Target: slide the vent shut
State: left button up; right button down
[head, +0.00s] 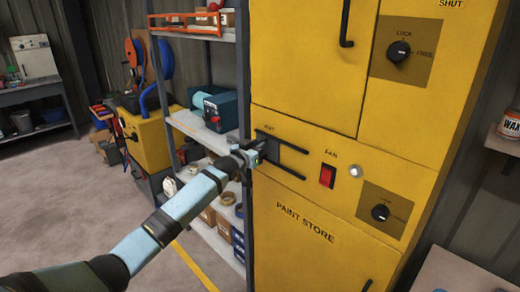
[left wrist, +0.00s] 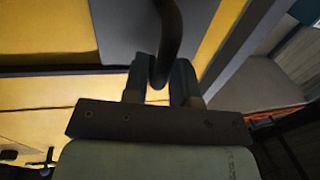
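The yellow paint store cabinet (head: 295,212) fills the middle and right of the head view. On its front, two dark parallel rails (head: 290,146) carry the vent's dark sliding plate (head: 268,141), which sits at their left end. The stretch between the rails to the right shows yellow. My left gripper (head: 256,153) is at the plate, near the cabinet's left edge. In the left wrist view, a dark curved handle (left wrist: 169,30) stands in front of the grey plate (left wrist: 125,28), and my left fingers (left wrist: 160,82) close around it from both sides. My right gripper is not in view.
A red rocker switch (head: 327,175) and a pale round button (head: 356,171) sit right of the rails. Dark knobs (head: 399,51) and (head: 380,212) sit on brown panels. A loaded shelf rack (head: 245,70) stands close left of the cabinet, beside my left arm. Open floor lies farther left.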

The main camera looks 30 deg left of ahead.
pick_arm(q)
jog(key=shift+o, duration=1.1)
jog(key=shift+w+a, duration=0.1)
jog(key=shift+a, duration=0.3)
jog(key=shift+d, duration=0.15)
jog(key=s+a+b, duration=0.2)
jog(key=s, duration=1.1)
jog(key=shift+s, duration=0.35)
